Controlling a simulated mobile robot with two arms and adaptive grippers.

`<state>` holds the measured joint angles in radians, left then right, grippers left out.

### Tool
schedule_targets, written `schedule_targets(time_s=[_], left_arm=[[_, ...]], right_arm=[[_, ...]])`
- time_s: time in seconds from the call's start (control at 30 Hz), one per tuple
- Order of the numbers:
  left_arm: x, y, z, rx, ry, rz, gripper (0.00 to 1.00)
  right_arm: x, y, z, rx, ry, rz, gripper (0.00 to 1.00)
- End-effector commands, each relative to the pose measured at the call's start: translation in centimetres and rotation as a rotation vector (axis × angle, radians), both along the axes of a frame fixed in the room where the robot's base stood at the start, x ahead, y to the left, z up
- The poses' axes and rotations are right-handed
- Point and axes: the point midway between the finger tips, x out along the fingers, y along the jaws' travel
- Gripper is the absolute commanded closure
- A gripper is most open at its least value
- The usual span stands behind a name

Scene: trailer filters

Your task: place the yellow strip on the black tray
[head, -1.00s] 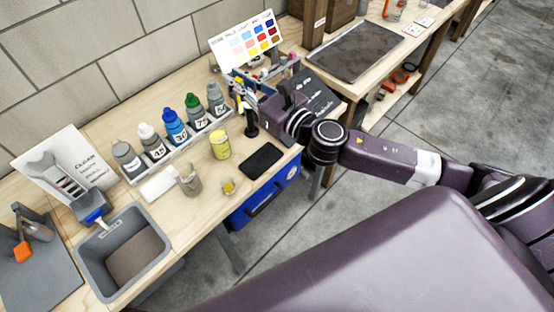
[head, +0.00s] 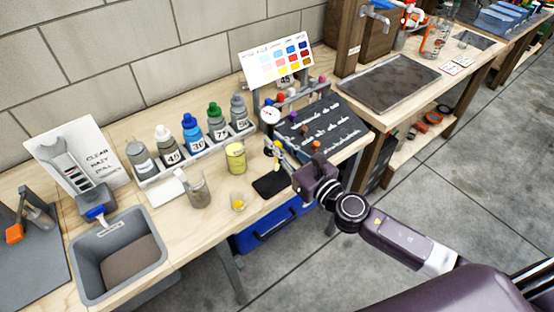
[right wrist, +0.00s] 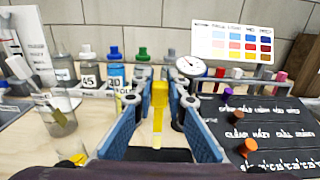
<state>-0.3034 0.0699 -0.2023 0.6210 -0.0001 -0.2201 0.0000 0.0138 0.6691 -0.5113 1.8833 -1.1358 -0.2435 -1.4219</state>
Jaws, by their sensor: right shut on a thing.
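The yellow strip (right wrist: 158,94) stands upright between the blue-padded fingers of my right gripper (right wrist: 160,108) in the right wrist view. In the head view the right gripper (head: 279,160) is above the far right part of the black tray (head: 268,187) and partly covers it. The tray lies flat near the front edge of the bench. In the right wrist view the tray (right wrist: 150,155) shows below the strip, between the fingers. A gap between strip and tray cannot be judged. My left gripper is not in view.
A yellow-labelled jar (head: 235,157), a small cup with yellow contents (head: 238,202) and a beaker (head: 198,190) stand left of the tray. Several capped bottles (head: 190,130) stand behind. A black sloped board (head: 322,127) with coloured knobs is close on the right.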

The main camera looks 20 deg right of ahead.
Motion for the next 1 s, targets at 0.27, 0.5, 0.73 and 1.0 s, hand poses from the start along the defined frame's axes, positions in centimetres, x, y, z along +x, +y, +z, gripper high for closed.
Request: schedule_targets(time_s=[0.27,0.5,0.73,1.0], left_arm=[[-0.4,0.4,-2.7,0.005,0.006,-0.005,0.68],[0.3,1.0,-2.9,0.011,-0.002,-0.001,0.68],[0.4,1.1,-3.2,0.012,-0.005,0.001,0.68],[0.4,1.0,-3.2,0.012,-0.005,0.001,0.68]], right_arm=[[0.0,0.0,-3.9,0.002,0.002,-0.002,0.97],[0.0,0.0,-4.3,0.000,0.001,-0.001,0.97],[0.0,0.0,-4.6,0.000,0.001,-0.001,0.97],[0.0,0.0,-4.7,0.001,0.001,-0.001,0.70]])
